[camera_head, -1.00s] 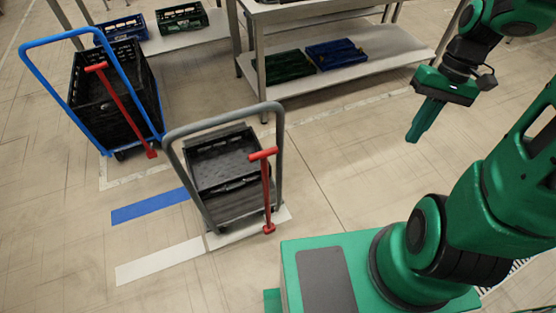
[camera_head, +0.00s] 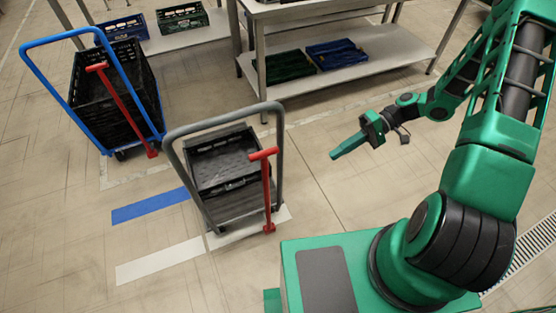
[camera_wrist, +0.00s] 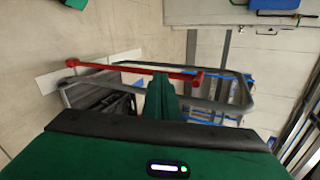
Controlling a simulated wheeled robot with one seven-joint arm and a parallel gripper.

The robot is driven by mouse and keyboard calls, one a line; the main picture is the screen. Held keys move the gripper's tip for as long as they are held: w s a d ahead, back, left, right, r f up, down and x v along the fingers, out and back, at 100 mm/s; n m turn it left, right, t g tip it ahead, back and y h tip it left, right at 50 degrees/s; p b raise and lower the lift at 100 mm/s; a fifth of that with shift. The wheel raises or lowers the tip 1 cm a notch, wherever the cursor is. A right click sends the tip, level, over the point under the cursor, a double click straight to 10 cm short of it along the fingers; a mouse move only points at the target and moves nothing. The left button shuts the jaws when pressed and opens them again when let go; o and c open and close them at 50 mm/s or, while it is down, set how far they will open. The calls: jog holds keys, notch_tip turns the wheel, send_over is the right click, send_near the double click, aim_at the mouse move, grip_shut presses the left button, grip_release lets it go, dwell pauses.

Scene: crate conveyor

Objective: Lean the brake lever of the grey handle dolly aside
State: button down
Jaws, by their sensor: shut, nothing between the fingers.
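The grey handle dolly (camera_head: 281,150) stands in the middle of the head view with dark crates (camera_head: 222,163) on it. Its red brake lever (camera_head: 266,195) stands nearly upright at the right side of the handle, with a short crossbar on top. My gripper (camera_head: 334,155) is shut and empty, to the right of the lever and apart from it, its fingers pointing left toward the handle. In the wrist view my gripper (camera_wrist: 161,80) covers part of the grey handle (camera_wrist: 245,92), and the red lever (camera_wrist: 135,68) runs across beyond the fingertips.
A blue handle dolly (camera_head: 30,62) with a stack of black crates and its own red lever (camera_head: 127,110) stands at the left. A metal table (camera_head: 405,50) with crates on its lower shelf is behind. A blue floor strip (camera_head: 150,206) and a white one (camera_head: 160,261) lie in front.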

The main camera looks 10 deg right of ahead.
jog(key=a+f+y, duration=0.1)
jog(key=a+y, duration=0.1)
jog(key=a, duration=0.4)
jog(key=a+f+t+y, duration=0.1)
jog(key=a, duration=0.5)
jog(key=a+f+t+y, duration=0.1)
jog(key=a+y, duration=0.1)
jog(key=a, duration=0.4)
jog(key=shift+w+a+f+y, duration=0.1)
jog(key=shift+w+a+y, duration=0.2)
jog(key=shift+w, duration=0.05)
